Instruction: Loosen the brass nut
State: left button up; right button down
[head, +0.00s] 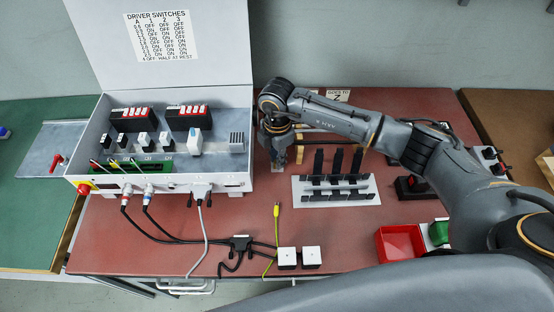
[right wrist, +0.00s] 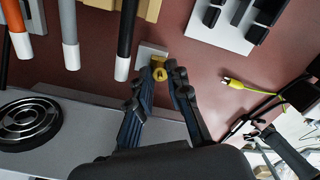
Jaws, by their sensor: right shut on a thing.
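The brass nut (right wrist: 158,68) shows in the right wrist view as a small golden piece with a dark centre, in front of a small pale grey block (right wrist: 151,51). My right gripper (right wrist: 162,72) is shut on the nut, its two dark fingers closing in from either side at the tips. In the head view my right gripper (head: 279,160) points down at the table just right of the open control box; its hand hides the nut there. My left gripper is not in view.
The open grey control box (head: 240,180) stands close on the left. A white rack with black uprights (head: 335,198) is to the right. A red bin (head: 400,243) and white sockets (head: 287,256) are nearer the front. A yellow-ended cable (head: 276,212) lies on the red tabletop.

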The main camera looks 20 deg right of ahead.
jog(key=n+b, duration=0.2)
jog(key=n, duration=0.2)
jog(key=shift+f+n, duration=0.1)
jog(key=shift+n, duration=0.9)
jog(key=shift+n+b, duration=0.6)
jog(key=shift+n, duration=0.8)
jog(key=c, duration=1.5)
grip_release()
jog(key=shift+r, duration=0.25)
notch_tip(320, 180, up, 6)
jog(key=p, duration=0.4)
jog(key=shift+f, duration=0.1)
jog(key=shift+f, duration=0.1)
